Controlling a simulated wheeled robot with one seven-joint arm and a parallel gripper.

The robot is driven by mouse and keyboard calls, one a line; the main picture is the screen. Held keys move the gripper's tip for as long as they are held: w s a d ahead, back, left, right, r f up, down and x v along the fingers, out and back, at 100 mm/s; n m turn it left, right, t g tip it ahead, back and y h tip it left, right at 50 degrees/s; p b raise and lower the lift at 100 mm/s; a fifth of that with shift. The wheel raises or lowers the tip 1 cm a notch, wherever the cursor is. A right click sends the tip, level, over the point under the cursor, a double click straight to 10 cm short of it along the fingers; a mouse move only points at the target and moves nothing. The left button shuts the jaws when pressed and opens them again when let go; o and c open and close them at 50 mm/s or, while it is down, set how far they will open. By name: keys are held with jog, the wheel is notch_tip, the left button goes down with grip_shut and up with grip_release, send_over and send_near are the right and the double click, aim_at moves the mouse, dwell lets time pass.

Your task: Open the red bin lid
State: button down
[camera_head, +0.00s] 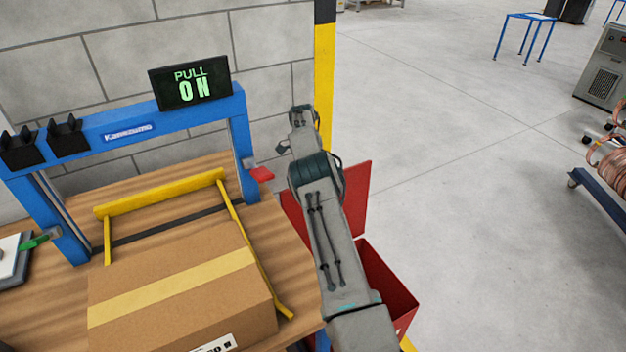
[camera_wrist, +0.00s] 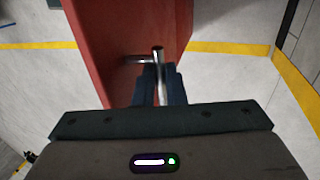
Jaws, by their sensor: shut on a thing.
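The red bin (camera_head: 400,305) stands on the floor right of the workbench, partly hidden behind my arm. Its red lid (camera_head: 355,195) stands raised at the far side, and part of the bin's inside shows. The lid also fills the upper middle of the wrist view (camera_wrist: 105,45). A metal handle (camera_wrist: 158,53) sticks out from the lid's face. My gripper (camera_wrist: 158,78) is shut on this handle. In the head view the fingers are hidden by my arm.
The workbench (camera_head: 292,245) holds a cardboard box (camera_head: 180,300) and a blue frame (camera_head: 240,140) with a red tab. A yellow and black post (camera_head: 324,80) stands behind my arm. Open floor lies to the right, with a copper coil cart (camera_head: 605,185) at the edge.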

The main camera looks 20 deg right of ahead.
jog(key=shift+s+a+f, duration=0.15)
jog(key=shift+f, duration=0.35)
jog(key=c, duration=1.6)
grip_release()
jog(key=shift+o, duration=0.6)
jog(key=shift+r, duration=0.45)
jog(key=r, duration=0.2)
jog(key=r+b, duration=0.1)
jog(key=shift+d+r, duration=0.3)
jog(key=shift+r, duration=0.05)
jog(key=s+d+r+b, duration=0.2)
jog(key=s+d+r, duration=0.4)
jog(key=s+d, duration=0.2)
jog(key=shift+r, duration=0.4)
